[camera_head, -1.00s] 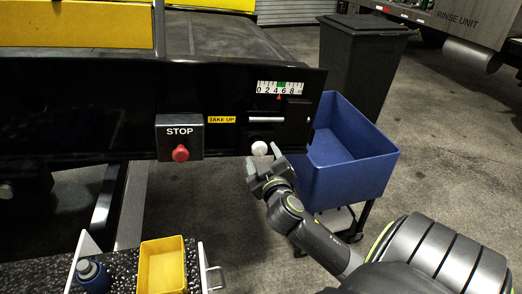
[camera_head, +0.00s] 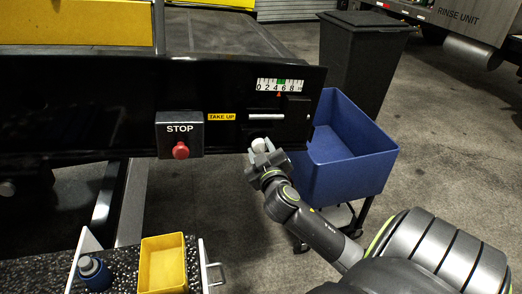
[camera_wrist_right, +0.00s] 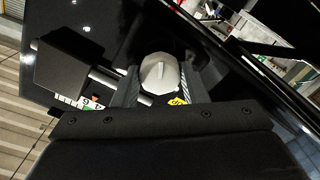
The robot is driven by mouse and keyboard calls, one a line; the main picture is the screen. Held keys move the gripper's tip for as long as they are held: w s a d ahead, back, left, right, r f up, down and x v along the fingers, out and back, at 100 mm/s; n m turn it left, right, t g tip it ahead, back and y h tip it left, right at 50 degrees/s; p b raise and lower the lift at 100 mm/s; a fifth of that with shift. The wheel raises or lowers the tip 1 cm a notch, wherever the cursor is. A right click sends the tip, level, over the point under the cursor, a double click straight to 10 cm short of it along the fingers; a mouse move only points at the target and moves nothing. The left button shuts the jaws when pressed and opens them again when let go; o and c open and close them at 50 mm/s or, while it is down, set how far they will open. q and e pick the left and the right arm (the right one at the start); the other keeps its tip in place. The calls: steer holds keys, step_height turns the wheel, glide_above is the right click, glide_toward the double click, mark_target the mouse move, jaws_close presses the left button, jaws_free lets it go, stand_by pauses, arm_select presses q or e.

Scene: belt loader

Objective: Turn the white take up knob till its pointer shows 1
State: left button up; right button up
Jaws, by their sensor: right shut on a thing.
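The white take up knob (camera_head: 259,145) is on the black panel, below the scale and a silver rod. It also shows in the wrist view (camera_wrist_right: 160,75), with a raised ridge across its face. My right gripper (camera_head: 263,152) is shut on the knob, with a finger on each side. The white number scale (camera_head: 279,85) has a green band near its middle. Its small red pointer (camera_head: 279,94) stands between 4 and 6. In the wrist view the scale is partly hidden. My left gripper is out of view.
A yellow TAKE UP label (camera_head: 221,118) and a STOP box with a red button (camera_head: 181,150) are left of the knob. A blue bin (camera_head: 360,165) stands close right of my right gripper. A yellow tray (camera_head: 162,265) and a blue bottle (camera_head: 95,274) are lower left.

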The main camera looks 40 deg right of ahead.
steer(key=n+p, duration=0.1)
steer(key=n, duration=0.1)
steer(key=shift+r+n+p, duration=0.1)
steer(key=shift+n+p, duration=0.3)
steer(key=n+p, duration=0.2)
steer(key=n, duration=0.1)
steer(key=shift+n, duration=0.3)
steer(key=n+p, duration=0.2)
steer(key=n, duration=0.1)
steer(key=shift+n, duration=0.3)
steer(key=n+p, duration=0.2)
steer(key=n, duration=0.1)
steer(key=shift+n, duration=0.4)
steer(key=n+p, duration=0.2)
steer(key=n, duration=0.3)
steer(key=shift+p, duration=0.4)
steer(key=shift+n+p, duration=1)
steer(key=shift+n, duration=1.5)
steer(key=shift+f, duration=0.2)
